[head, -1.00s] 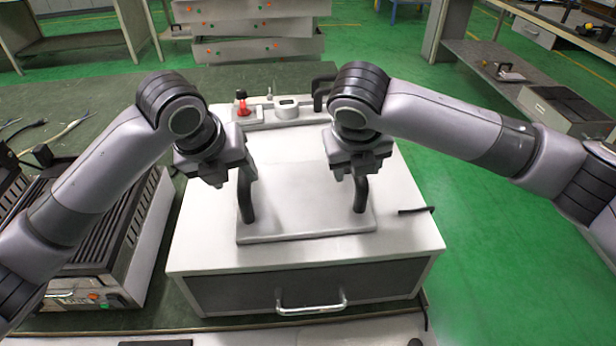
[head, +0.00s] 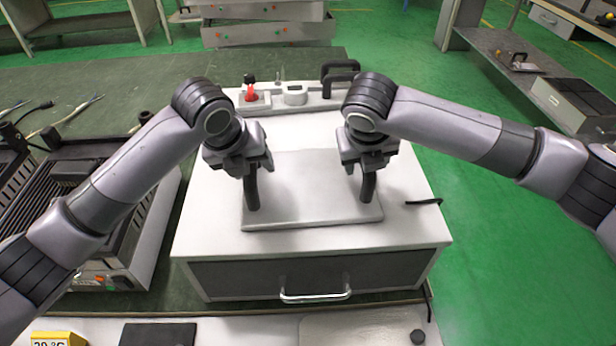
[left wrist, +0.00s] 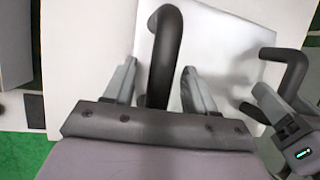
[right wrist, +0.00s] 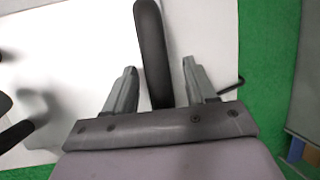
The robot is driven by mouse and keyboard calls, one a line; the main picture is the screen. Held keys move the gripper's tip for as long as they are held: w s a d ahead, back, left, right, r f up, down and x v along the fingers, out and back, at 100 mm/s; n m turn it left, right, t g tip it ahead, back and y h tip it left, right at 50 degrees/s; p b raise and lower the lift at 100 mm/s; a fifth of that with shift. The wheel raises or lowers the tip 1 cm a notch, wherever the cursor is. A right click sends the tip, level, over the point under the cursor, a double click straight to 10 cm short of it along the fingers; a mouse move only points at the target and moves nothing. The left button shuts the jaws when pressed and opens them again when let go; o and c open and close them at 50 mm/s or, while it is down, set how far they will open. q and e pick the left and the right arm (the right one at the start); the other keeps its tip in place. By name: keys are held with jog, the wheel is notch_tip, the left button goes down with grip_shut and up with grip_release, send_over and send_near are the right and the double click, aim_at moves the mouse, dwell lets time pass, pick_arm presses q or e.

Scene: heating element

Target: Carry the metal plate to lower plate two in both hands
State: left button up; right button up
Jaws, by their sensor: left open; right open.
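The metal plate (head: 310,205) is a flat light-grey sheet with two black upright handles, lying on top of a white cabinet (head: 205,225). My left gripper (head: 258,170) is open at the plate's left handle (head: 252,190). In the left wrist view that handle (left wrist: 164,50) stands between the open fingers (left wrist: 158,85), clear of both. My right gripper (head: 362,170) is open at the right handle (head: 368,186). In the right wrist view that handle (right wrist: 152,55) stands between the open fingers (right wrist: 160,85), closer to the left one. I cannot tell which spot is lower plate two.
A grill-like heater (head: 100,215) stands left of the cabinet on a dark green table. A red knob (head: 251,95) and a black handle (head: 340,72) sit at the cabinet's back. A dark pad (head: 158,334) and yellow thermometer display (head: 55,339) are at the front.

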pick_arm(q)
jog(key=shift+x, duration=0.95)
pick_arm(e)
jog(key=shift+x, duration=0.95)
pick_arm(q)
grip_shut()
pick_arm(e)
grip_shut()
jog(key=shift+r, duration=0.1)
pick_arm(q)
jog(key=shift+w+r, duration=0.15)
jog(key=shift+r, duration=0.15)
pick_arm(e)
jog(key=shift+w+r, duration=0.2)
jog(key=shift+r, duration=0.05)
